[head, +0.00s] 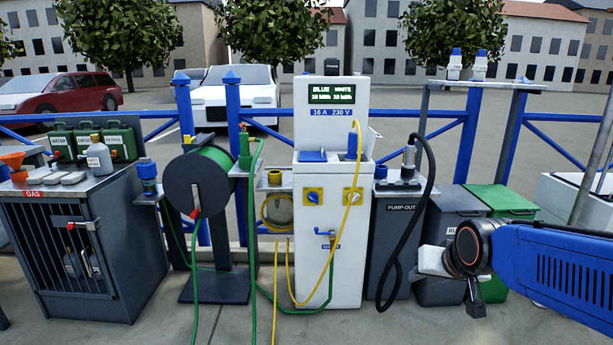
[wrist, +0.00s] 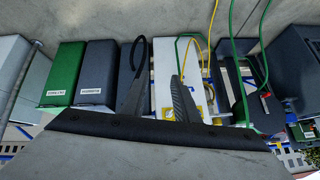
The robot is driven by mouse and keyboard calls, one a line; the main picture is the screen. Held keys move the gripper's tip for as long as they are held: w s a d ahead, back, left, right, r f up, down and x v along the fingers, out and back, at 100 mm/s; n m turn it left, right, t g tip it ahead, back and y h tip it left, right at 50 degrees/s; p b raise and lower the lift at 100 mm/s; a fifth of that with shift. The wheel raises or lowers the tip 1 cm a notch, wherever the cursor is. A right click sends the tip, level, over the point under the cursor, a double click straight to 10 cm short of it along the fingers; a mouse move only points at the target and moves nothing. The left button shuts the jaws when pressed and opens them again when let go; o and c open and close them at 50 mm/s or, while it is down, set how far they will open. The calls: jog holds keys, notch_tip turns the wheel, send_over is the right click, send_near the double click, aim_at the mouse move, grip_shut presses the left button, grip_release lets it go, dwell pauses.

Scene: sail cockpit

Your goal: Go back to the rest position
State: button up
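My gripper (head: 450,278) shows at the right of the head view, at the end of my blue arm. It is in front of the grey and green bins, right of the pump-out unit. In the wrist view my gripper (wrist: 157,88) has its two dark fingers apart, with nothing visible between them. The wrist picture is turned over, with the bins at the left and the pedestal beyond the fingers.
The white power pedestal (head: 330,215) stands in the middle with yellow and green lines hanging. Right of it are the pump-out unit (head: 397,245) with a black hose, a grey bin (head: 440,220) and a green bin (head: 500,200). A hose reel (head: 195,195) and gas cage (head: 75,250) stand left.

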jog(key=s+d+f+n+g, duration=0.1)
jog(key=s, duration=0.8)
jog(key=s+f+g, duration=0.1)
jog(key=s+g, duration=0.1)
jog(key=s, duration=0.7)
jog(key=shift+s+d+f+n, duration=0.2)
jog(key=shift+d+f+n, duration=0.1)
jog(key=shift+d+n, duration=0.1)
